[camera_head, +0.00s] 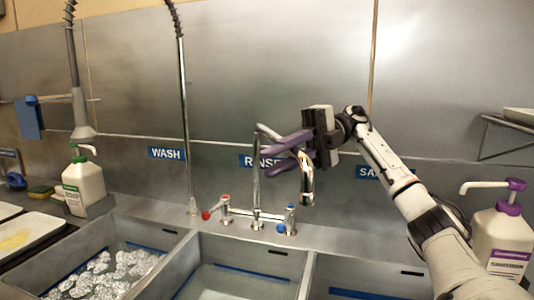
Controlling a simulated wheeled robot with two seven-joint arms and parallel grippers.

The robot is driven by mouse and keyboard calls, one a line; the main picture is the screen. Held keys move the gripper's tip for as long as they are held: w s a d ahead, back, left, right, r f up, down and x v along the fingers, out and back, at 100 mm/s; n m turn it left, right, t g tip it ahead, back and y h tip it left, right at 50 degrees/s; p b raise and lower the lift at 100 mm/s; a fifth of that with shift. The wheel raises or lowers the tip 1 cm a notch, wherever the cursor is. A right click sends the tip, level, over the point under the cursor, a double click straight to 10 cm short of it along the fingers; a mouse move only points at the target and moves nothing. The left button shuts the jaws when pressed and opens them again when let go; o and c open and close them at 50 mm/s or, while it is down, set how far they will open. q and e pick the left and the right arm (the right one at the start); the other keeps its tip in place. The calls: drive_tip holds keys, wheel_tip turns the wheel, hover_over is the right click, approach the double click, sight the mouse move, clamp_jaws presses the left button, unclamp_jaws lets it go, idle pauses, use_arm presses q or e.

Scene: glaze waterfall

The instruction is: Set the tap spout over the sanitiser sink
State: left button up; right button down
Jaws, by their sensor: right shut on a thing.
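The chrome tap spout (307,183) rises from the mixer between a red and a blue handle, bends over at the top and points down to the right. Its outlet hangs near the divider between the rinse sink (245,282) and the sanitiser sink (362,283); I cannot tell which it is above. My right gripper (279,147) has its purple fingers shut on the upper part of the spout. The sanitiser sink is at the right, partly hidden by my right arm. Its wall sign is partly covered by the arm. My left gripper is not in view.
The wash sink (120,262) at left holds crumpled silvery things. A spray hose (183,110) stands behind it. A green-labelled bottle (85,187) is at left, a purple-topped sanitiser bottle (503,235) at right. A wall shelf (508,128) juts out at upper right.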

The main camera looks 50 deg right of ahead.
idle(0.3)
drive_tip(key=c, duration=1.6)
unclamp_jaws()
